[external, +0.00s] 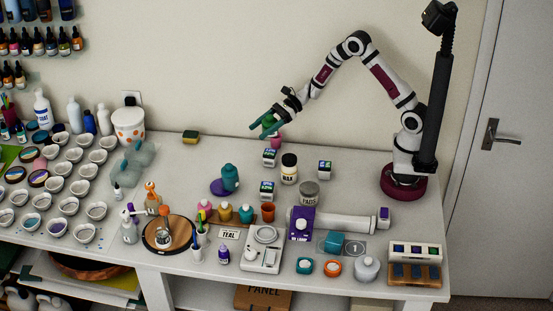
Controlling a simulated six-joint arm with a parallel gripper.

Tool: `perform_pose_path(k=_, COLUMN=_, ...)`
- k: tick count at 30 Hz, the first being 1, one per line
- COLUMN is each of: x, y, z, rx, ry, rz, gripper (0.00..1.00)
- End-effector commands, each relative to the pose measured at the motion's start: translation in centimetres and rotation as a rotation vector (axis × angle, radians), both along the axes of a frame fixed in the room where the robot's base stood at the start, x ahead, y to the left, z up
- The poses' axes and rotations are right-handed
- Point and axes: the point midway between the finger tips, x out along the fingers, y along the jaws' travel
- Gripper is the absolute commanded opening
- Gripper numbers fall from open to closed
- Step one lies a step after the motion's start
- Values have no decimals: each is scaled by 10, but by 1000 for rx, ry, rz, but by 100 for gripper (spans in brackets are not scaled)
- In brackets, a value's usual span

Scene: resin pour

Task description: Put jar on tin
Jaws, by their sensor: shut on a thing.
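My gripper (267,130) is raised above the back of the table, its teal fingers pointing down and left. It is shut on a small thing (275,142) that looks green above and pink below. The fingers partly hide it, so I cannot tell whether it is a jar. A pale jar (289,175) with a black lid and a label stands upright on the table, below and right of my gripper. A grey round tin (309,195) marked PADS stands just right of and nearer than that jar. Its top looks clear.
Many cups (97,211) fill the left side.

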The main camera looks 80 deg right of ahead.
Motion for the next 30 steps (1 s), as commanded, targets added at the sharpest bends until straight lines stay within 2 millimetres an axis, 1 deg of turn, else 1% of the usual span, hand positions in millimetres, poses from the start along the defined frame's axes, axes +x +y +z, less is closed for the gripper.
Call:
perform_pose_path(k=1, x=-16, y=6, z=5, rx=1, ry=0, rz=42, gripper=2)
perform_pose_path(k=5, x=-68, y=27, z=15, rx=1, ry=0, rz=182, gripper=2)
perform_pose_path(k=6, x=-83, y=33, z=18, rx=1, ry=-1, rz=223, gripper=2)
perform_pose_path(k=9, x=-119, y=48, z=25, rx=1, ry=-1, rz=312, gripper=2)
perform_pose_path(k=12, x=-148, y=59, z=32, rx=0, ry=-2, rz=379, gripper=2)
perform_pose_path(k=15, x=-168, y=66, z=36, rx=-1, ry=-1, rz=426, gripper=2)
perform_pose_path(k=18, x=-179, y=70, z=38, rx=0, ry=-2, rz=451, gripper=2)
perform_pose_path(k=22, x=-182, y=81, z=34, rx=1, ry=-1, rz=463, gripper=2)
perform_pose_path(k=26, x=-180, y=103, z=20, rx=1, ry=1, rz=465, gripper=2)
perform_pose_path(k=30, x=-178, y=132, z=3, rx=3, ry=2, rz=466, gripper=2)
